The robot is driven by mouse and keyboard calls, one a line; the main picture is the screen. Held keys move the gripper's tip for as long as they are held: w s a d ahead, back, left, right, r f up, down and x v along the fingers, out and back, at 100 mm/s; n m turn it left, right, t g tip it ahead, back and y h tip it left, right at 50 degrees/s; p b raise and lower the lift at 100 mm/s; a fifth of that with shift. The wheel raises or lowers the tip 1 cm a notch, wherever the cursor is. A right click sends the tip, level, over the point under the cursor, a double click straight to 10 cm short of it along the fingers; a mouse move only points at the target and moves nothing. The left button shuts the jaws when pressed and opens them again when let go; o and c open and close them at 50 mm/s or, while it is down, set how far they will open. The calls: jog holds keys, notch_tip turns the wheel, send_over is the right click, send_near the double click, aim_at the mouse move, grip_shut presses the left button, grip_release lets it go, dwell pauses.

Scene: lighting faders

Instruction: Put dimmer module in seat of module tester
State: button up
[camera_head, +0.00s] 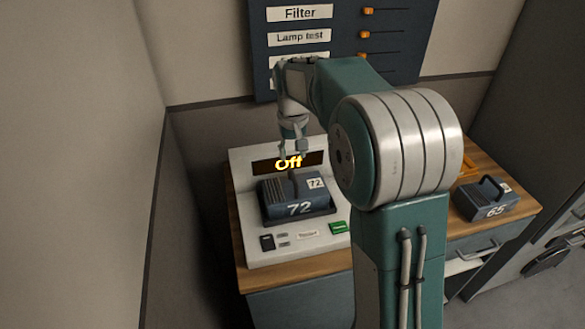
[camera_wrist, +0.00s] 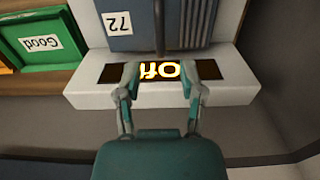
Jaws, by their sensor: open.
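The blue-grey dimmer module marked 72 (camera_head: 299,209) sits on the dark seat (camera_head: 330,213) of the white module tester (camera_head: 254,243). It looks level, but I cannot tell how deep it sits. The tester's display reads "Off". The module also shows at the top of the wrist view (camera_wrist: 180,35), with its thin upright handle. My gripper (camera_head: 293,154) is above the back of the module, in front of the display.
A second module marked 65 (camera_head: 487,199) stands on the wooden desk (camera_head: 520,207) at the right. A green tray labelled "Good" (camera_wrist: 40,42) lies beside the tester. A wall panel with sliders (camera_head: 345,13) hangs behind. Walls close in at the left.

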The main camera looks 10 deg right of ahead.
jog(key=s+r+t, duration=0.2)
jog(key=s+r, duration=0.3)
jog(key=s, duration=0.3)
jog(key=s+r+t, duration=0.1)
jog(key=s+r, duration=0.4)
jog(key=s, duration=0.3)
jog(key=s+f+t, duration=0.2)
jog(key=s+f, duration=0.2)
jog(key=s, duration=0.9)
jog(key=shift+t, duration=0.3)
dwell(1.0)
